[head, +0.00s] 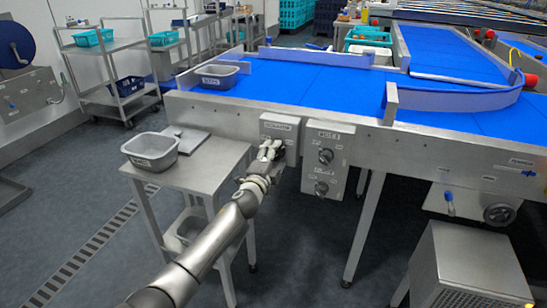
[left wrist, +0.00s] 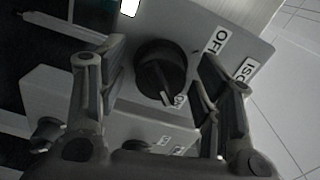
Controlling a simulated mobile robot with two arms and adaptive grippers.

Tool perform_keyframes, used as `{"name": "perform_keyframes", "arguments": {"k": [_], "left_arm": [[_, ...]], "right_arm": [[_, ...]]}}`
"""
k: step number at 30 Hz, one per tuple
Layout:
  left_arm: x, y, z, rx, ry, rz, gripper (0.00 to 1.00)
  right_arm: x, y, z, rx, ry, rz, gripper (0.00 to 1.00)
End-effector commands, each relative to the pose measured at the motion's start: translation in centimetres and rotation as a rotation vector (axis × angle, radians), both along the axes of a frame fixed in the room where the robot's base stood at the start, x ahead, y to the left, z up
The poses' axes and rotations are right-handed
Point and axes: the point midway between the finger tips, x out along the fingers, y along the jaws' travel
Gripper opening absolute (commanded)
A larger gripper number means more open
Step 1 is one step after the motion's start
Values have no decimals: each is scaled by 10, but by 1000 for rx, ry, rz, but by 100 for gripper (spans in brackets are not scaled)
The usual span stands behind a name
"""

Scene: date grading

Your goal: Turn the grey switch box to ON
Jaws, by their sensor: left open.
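The grey switch box (head: 281,124) is fixed to the side of the blue conveyor, with my left gripper (head: 268,152) in front of its lower part. In the left wrist view the box face (left wrist: 190,22) carries a round black knob (left wrist: 160,68) and a label reading OFF (left wrist: 215,40). A pale line on the knob points down and right, beside a small, partly hidden label (left wrist: 180,100). My left gripper (left wrist: 150,95) is open, one finger on each side of the knob, and I see no clear contact. My right gripper is out of view.
A second grey box (head: 325,160) with two knobs is right beside the switch box. A steel side table (head: 200,175) with a grey tub (head: 150,150) stands to the left. The conveyor (head: 310,85) bears another grey tub (head: 213,77). A vented cabinet (head: 465,270) stands front right.

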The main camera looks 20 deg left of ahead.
Motion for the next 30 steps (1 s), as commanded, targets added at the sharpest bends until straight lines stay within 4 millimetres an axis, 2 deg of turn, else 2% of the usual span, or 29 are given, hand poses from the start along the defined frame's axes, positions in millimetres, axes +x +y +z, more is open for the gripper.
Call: {"name": "perform_keyframes", "arguments": {"k": [5, 11, 30], "left_arm": [[-2, 0, 1, -1, -1, -1, 60], [-18, 1, 0, 1, -2, -1, 60], [-108, 4, -1, -1, 1, 0, 60]], "right_arm": [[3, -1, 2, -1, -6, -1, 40], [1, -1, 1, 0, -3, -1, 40], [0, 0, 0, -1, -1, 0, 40]]}}
